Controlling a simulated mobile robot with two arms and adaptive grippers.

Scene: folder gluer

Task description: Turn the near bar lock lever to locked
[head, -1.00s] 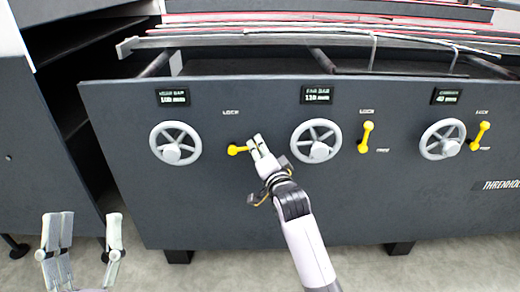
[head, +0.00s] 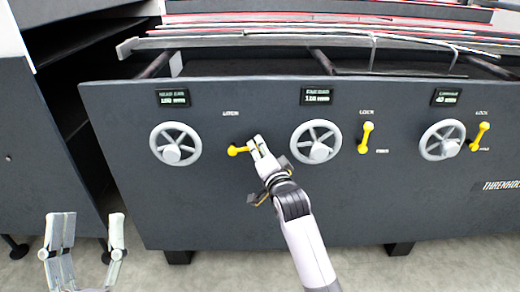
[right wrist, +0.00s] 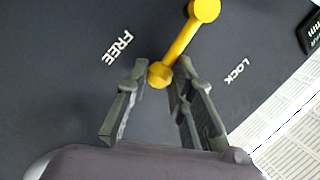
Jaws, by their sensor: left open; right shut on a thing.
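The near bar lock lever (head: 238,150) is yellow and sits on the dark panel, right of the near bar handwheel. It lies nearly level, its right end at my right gripper (head: 256,146). In the right wrist view the lever (right wrist: 184,40) runs down to a round end between the fingertips of my right gripper (right wrist: 157,72), which is shut on it. There the lever points between the FREE and LOCK labels. In the head view LOCK shows above the lever; FREE is hidden by my gripper. My left gripper (head: 88,232) is open and empty at the lower left, away from the panel.
The near bar handwheel (head: 175,144) is left of the lever and the far bar handwheel (head: 316,142) is right of my gripper. Two other yellow levers (head: 366,138) (head: 479,137) stand nearly upright further right. A display (head: 173,97) is above the near bar handwheel.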

